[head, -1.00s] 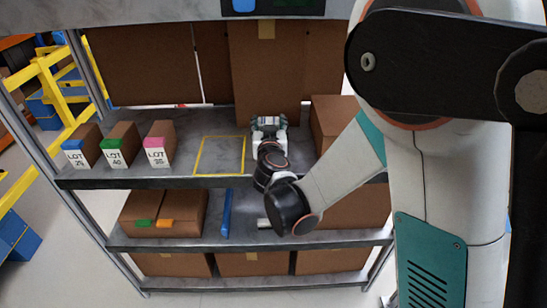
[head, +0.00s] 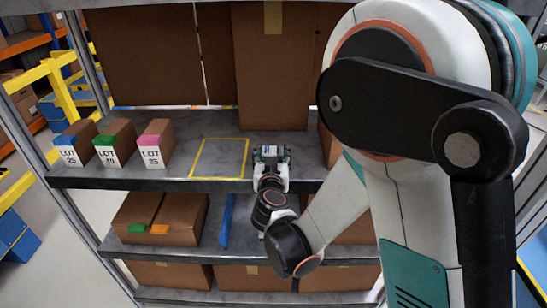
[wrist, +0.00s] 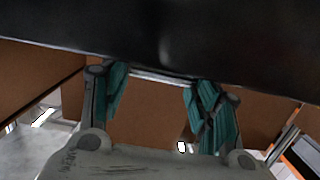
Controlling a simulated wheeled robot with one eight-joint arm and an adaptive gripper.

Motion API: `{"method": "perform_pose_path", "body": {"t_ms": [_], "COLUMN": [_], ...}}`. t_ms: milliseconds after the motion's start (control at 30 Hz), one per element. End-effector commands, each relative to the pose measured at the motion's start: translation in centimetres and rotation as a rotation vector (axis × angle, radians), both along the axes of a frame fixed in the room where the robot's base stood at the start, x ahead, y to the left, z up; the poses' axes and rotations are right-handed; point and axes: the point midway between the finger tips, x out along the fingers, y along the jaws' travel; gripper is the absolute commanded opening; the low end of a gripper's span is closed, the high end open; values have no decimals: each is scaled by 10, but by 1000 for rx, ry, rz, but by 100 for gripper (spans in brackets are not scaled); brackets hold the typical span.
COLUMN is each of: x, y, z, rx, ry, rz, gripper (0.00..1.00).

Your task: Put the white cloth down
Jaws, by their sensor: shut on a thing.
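My gripper (head: 271,152) is over the front part of the upper shelf, just right of a yellow outlined square (head: 219,158). In the wrist view, its two teal-padded fingers (wrist: 155,90) stand well apart. A thin pale strip runs between their tips, too little to make out its shape. I take it for an edge of the white cloth (wrist: 160,77). The rest of the cloth cannot be made out in the head view. A broad dark surface fills the top of the wrist view, and I cannot tell what it is.
The upper shelf (head: 190,184) carries three LOT boxes (head: 112,145) at the left and tall brown cartons (head: 272,70) at the back. The yellow square is empty. Yellow rails stand at left.

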Motion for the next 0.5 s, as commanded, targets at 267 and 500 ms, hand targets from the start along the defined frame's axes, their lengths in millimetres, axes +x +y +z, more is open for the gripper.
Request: {"method": "perform_pose_path", "body": {"t_ms": [267,500], "x": [0,0], "y": [0,0], "z": [-2,-2], "rx": [0,0], "ry": [0,0], "rz": [0,0], "gripper": [62,76]}}
